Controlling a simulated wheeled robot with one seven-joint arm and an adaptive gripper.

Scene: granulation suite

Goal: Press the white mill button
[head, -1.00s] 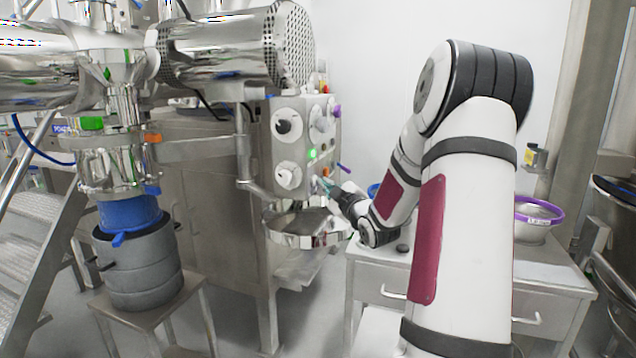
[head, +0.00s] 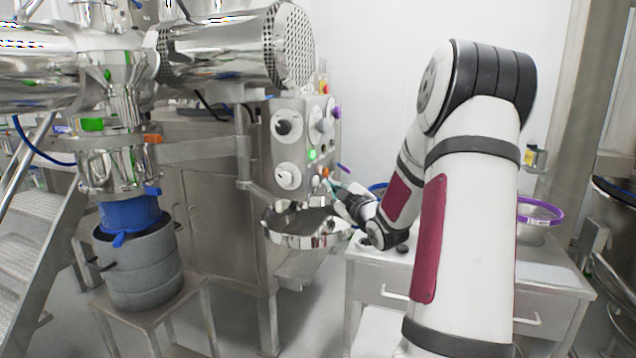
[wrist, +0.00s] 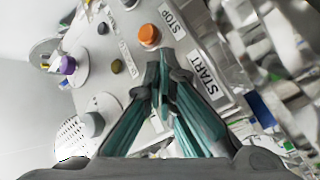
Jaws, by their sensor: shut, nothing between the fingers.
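The steel control panel (head: 291,153) carries knobs and buttons, and it also fills much of the wrist view (wrist: 108,105). My gripper (head: 328,183) is at the panel's lower right edge. In the wrist view its teal fingers (wrist: 164,58) are shut and empty, with the tips between an orange button (wrist: 149,36) and the START label (wrist: 208,78). The STOP label (wrist: 173,18) is above the tips. I cannot make out a white mill button for certain; the fingers cover the panel beside START. Whether the tips touch the panel is unclear.
A steel bowl (head: 285,238) projects below the panel. A purple knob (wrist: 66,65) and a dark button (wrist: 117,66) are left of my fingers. A grey drum (head: 140,275) stands on a stand at left. A bench with a purple-rimmed bowl (head: 536,232) is at right.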

